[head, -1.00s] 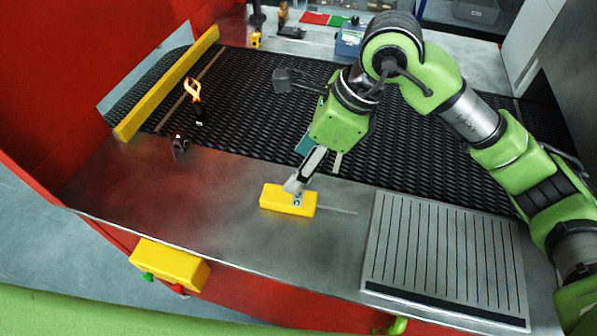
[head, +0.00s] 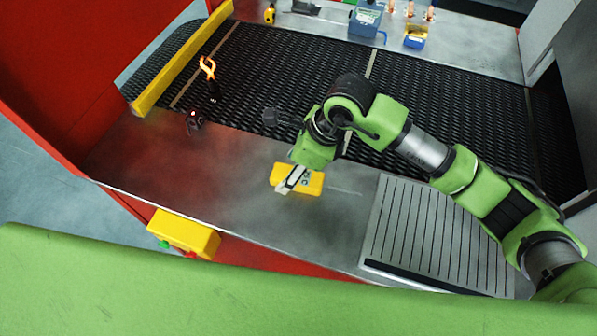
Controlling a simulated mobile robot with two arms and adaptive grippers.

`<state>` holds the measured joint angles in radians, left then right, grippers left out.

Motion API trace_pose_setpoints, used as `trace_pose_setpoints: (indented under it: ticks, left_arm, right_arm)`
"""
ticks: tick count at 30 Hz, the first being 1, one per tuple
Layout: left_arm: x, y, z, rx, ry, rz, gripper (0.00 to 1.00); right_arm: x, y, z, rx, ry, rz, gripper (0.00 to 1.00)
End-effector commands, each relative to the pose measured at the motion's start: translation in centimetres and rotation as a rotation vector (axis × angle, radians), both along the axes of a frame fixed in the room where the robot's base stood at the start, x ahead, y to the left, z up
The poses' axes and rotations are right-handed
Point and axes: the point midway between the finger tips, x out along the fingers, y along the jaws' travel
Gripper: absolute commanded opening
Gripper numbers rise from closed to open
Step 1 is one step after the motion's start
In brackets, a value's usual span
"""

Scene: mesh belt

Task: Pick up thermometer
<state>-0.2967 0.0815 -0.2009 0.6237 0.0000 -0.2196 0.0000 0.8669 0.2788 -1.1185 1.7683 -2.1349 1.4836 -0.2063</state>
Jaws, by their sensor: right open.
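The thermometer (head: 312,188) is a yellow box with a small display and a thin metal probe pointing right. It lies on the steel ledge in front of the mesh belt. My right gripper (head: 285,188) is over its left part, with the open fingers in front of the yellow body in the picture. I cannot tell whether the fingers touch it. The gripper hides part of the body. My left gripper is not in view.
The black mesh belt (head: 430,110) runs behind the ledge. A slatted metal grate (head: 430,230) lies right of the thermometer. A burning torch (head: 212,85) and a small dark object (head: 194,122) stand to the left. A yellow button box (head: 183,232) hangs at the front edge.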

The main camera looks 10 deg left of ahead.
Motion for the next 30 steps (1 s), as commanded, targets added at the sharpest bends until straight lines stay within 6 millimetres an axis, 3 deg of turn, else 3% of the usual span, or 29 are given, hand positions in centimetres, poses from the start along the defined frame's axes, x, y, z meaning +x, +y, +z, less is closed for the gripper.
trace_pose_setpoints:
  ticks: [4, 11, 12, 17, 30]
  left_arm:
    - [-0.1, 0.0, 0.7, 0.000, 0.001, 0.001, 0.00]
    - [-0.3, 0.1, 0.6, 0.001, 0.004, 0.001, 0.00]
    - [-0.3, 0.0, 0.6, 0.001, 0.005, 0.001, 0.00]
    - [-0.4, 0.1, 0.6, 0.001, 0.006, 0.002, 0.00]
    - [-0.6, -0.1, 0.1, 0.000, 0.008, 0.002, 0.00]
  right_arm:
    - [0.1, 0.6, -1.3, 0.000, 0.001, -0.001, 0.56]
    - [0.1, 0.7, -1.6, 0.001, -0.001, 0.000, 0.56]
    - [0.1, 0.7, -1.6, 0.001, -0.001, 0.000, 0.53]
    - [0.2, 0.7, -1.6, 0.001, -0.001, 0.000, 0.11]
    - [0.2, 0.7, -1.2, 0.002, -0.003, 0.000, 0.11]
